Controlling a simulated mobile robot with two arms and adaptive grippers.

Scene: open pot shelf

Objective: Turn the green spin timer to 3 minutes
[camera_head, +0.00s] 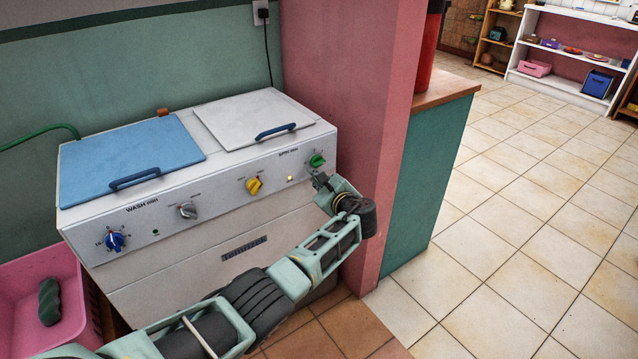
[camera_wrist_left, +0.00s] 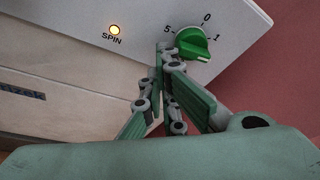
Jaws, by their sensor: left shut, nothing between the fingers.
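The green spin timer (camera_head: 317,160) is a knob at the right end of the front panel of a white twin-tub washing machine (camera_head: 215,255). In the left wrist view the green knob (camera_wrist_left: 193,45) shows the marks 5, 0 and 1 around it; its exact setting is hard to read. My left gripper (camera_head: 319,180) is just below the knob. In the left wrist view the left gripper's fingertips (camera_wrist_left: 163,50) are shut and empty, close to the knob's lower left side. I cannot tell whether they touch it. My right gripper is not in view.
Yellow (camera_head: 254,185), grey (camera_head: 187,210) and blue (camera_head: 115,241) knobs sit farther left on the panel. The spin lamp (camera_wrist_left: 115,30) glows amber. A pink wall (camera_head: 362,130) stands close on the machine's right. A pink basket (camera_head: 35,260) is at lower left.

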